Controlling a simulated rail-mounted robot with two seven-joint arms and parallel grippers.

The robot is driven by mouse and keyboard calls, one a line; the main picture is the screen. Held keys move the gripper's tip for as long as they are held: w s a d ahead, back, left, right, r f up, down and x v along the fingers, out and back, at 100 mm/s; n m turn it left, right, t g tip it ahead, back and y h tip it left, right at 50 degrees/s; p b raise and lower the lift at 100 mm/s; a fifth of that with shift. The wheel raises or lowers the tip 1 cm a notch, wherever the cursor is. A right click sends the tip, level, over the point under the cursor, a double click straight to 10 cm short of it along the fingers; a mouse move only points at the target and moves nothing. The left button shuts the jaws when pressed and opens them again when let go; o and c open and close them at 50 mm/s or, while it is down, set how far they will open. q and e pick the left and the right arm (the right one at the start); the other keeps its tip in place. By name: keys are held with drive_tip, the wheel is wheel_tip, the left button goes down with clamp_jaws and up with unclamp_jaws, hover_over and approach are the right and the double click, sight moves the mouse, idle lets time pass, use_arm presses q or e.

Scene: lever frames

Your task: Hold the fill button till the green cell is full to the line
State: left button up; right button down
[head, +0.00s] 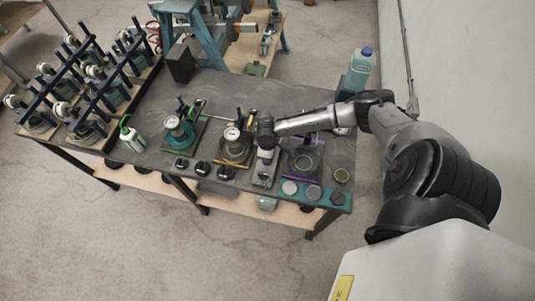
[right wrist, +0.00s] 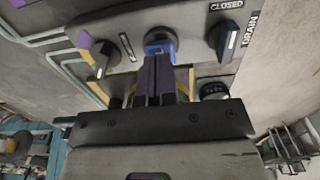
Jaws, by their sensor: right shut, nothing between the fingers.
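In the head view, the cell on the green base (head: 178,133) stands left of the middle of the dark table. Its fill level and line are too small to read. My right gripper (head: 265,152) reaches down over a narrow grey control panel (head: 263,178). In the right wrist view, the gripper's two purple-tinted fingers (right wrist: 154,72) are shut together with nothing between them. My left gripper is not shown.
A yellow-based cell (head: 232,150) and a purple-trimmed station (head: 303,164) flank the panel. A green-capped bottle (head: 132,138) stands at left, a blue-capped bottle (head: 359,72) at the back right. A lever knob (right wrist: 229,41) marked CLOSED and DRAIN is beside the button.

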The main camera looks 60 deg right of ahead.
drive_tip(key=shift+f, duration=0.35)
